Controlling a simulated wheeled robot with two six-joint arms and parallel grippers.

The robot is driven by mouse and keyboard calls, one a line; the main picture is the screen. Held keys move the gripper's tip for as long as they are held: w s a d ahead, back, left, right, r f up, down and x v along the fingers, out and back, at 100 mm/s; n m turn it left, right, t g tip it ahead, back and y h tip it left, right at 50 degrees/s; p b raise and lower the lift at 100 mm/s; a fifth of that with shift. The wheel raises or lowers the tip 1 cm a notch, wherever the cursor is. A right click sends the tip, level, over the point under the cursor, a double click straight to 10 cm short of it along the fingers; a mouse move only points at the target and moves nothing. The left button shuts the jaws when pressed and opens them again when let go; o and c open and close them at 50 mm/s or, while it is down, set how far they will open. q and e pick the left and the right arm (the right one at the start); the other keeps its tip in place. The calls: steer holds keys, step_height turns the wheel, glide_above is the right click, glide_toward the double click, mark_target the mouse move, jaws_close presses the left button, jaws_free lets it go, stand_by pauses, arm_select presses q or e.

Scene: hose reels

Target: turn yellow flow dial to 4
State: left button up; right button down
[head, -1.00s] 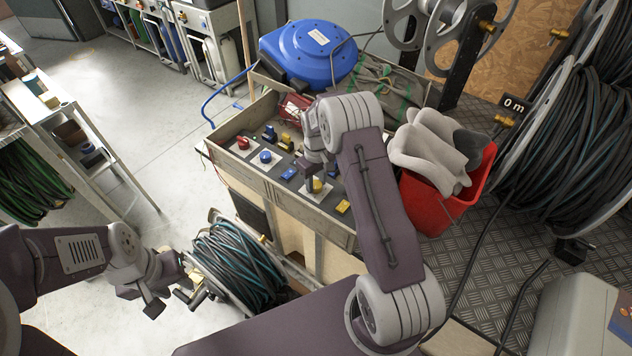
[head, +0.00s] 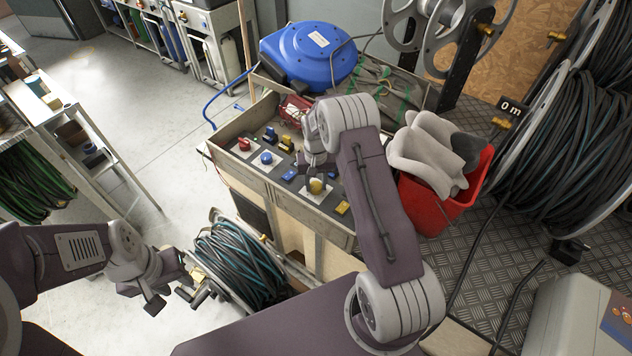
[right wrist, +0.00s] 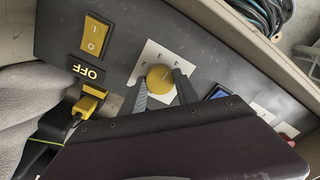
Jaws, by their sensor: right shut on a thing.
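The yellow flow dial (right wrist: 160,78) is a round knob on a white plate with numbers on the dark panel. In the right wrist view I can read what look like 2, 3 and 4 along the plate's upper edge. My right gripper (right wrist: 163,90) is shut on the dial, one grey finger on each side. I cannot tell for sure which number the dial points at. The head view shows the dial (head: 316,186) just below my right gripper (head: 312,175). My left gripper (head: 170,294) is empty and its fingers look apart, beside a floor hose reel.
A yellow rocker switch (right wrist: 97,35), an OFF label (right wrist: 88,71) and a yellow-black plug (right wrist: 88,103) are near the dial. A blue dial (head: 266,158) and red dial (head: 244,143) share the panel. A red bucket (head: 440,205) with grey cloth stands to the right.

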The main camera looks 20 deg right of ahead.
mark_target(316, 185)
steer(key=shift+m, duration=1.6)
steer(key=shift+w, duration=0.1)
steer(key=c, duration=0.9)
jaws_free()
steer(key=shift+r, duration=0.1)
step_height(316, 185, up, 9)
